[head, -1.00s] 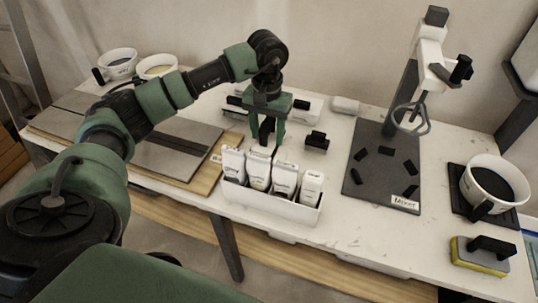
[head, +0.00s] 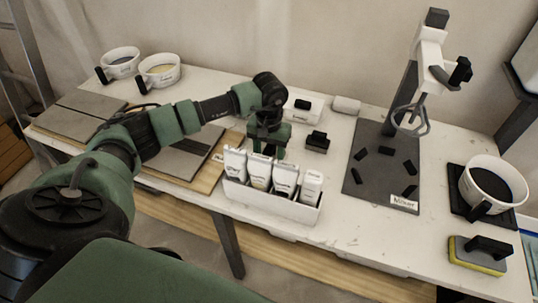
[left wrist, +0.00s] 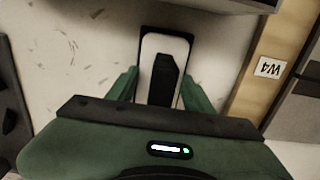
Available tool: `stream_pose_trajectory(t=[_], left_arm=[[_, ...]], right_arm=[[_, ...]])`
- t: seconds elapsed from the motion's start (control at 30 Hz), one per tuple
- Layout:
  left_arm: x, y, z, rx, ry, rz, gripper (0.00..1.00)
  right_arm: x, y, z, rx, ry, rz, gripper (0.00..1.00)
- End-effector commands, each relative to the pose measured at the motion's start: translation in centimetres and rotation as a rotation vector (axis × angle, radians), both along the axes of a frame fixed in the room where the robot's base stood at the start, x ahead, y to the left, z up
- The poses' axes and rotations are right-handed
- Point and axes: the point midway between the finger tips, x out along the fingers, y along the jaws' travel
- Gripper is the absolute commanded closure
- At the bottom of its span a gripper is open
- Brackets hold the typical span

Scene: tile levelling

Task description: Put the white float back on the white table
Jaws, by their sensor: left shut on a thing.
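The white float (left wrist: 149,52), a white block with a black handle and dark edge, lies between the fingers of my left gripper (left wrist: 164,88) in the left wrist view. That gripper is shut on it. In the head view my left gripper (head: 266,148) is low behind the white bottle caddy, and the float is hidden there. The white table (head: 355,238) spreads around it; its speckled top (left wrist: 75,85) lies beneath the float in the left wrist view. I cannot tell whether the float touches the table. My right gripper is not in view.
The white caddy (head: 270,202) with several bottles stands just in front of the gripper. A black-handled block (head: 316,142) and another tool (head: 301,106) are close on the right. The mixer mat (head: 368,185) lies further right; grey tiles (head: 177,160) are at left.

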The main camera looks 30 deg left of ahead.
Motion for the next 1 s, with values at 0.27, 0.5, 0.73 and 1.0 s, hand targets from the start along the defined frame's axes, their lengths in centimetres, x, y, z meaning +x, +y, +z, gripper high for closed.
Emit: stream_pose_trajectory(t=[0.27,0.5,0.73,1.0], left_arm=[[0.0,0.0,-0.2,0.000,0.000,0.000,0.27],[0.0,0.0,0.0,0.000,0.001,0.000,0.27],[0.1,0.1,2.6,0.001,-0.006,0.001,0.27],[0.2,0.0,8.5,0.000,-0.005,0.000,0.27]], right_arm=[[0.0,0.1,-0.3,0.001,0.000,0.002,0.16],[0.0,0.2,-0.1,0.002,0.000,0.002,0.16],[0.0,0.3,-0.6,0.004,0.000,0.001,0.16],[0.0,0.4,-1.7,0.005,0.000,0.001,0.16]])
